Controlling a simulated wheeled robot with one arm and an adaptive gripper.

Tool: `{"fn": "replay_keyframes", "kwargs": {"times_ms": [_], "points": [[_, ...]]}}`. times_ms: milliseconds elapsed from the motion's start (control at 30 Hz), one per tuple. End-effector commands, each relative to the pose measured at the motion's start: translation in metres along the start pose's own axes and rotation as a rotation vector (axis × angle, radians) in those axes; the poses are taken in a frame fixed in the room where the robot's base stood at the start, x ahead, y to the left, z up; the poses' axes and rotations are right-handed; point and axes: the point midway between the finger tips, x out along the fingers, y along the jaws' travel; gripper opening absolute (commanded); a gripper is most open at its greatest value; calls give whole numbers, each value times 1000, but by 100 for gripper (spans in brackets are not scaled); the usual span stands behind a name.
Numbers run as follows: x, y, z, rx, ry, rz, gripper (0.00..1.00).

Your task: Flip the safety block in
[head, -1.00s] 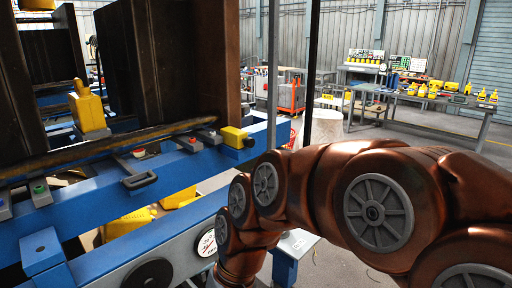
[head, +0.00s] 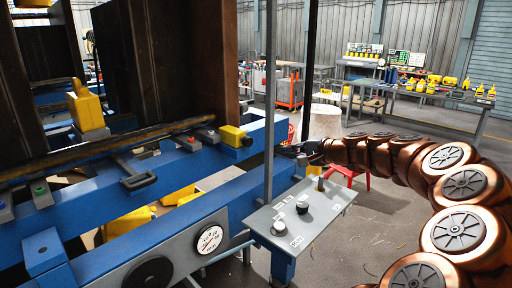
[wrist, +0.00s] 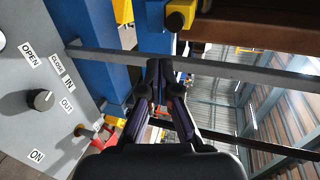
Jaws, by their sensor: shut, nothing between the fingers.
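In the wrist view, the panel (wrist: 20,120) shows labels OPEN, CLOSE, IN, OUT and ON, a black knob (wrist: 41,99) and the small lever (wrist: 80,130) near the panel edge. No label naming the safety block is readable. My gripper (head: 288,150) is shut and empty, beyond the panel's far edge and above it. In the wrist view its fingers (wrist: 158,78) are together, apart from the panel and lever.
A thin grey upright post (head: 269,100) stands left of my gripper; it crosses the wrist view as a bar (wrist: 230,70). A yellow block (head: 231,136) sits on the blue rail (head: 190,165). Open floor lies right of the panel.

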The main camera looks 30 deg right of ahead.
Motion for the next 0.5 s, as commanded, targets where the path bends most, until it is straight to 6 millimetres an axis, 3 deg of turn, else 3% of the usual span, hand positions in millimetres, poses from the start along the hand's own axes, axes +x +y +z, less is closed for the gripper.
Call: {"fn": "replay_keyframes", "kwargs": {"times_ms": [267, 500], "points": [[3, -1, 2, -2, -4, 1, 0], [28, -3, 3, -2, -5, 2, 0]]}}
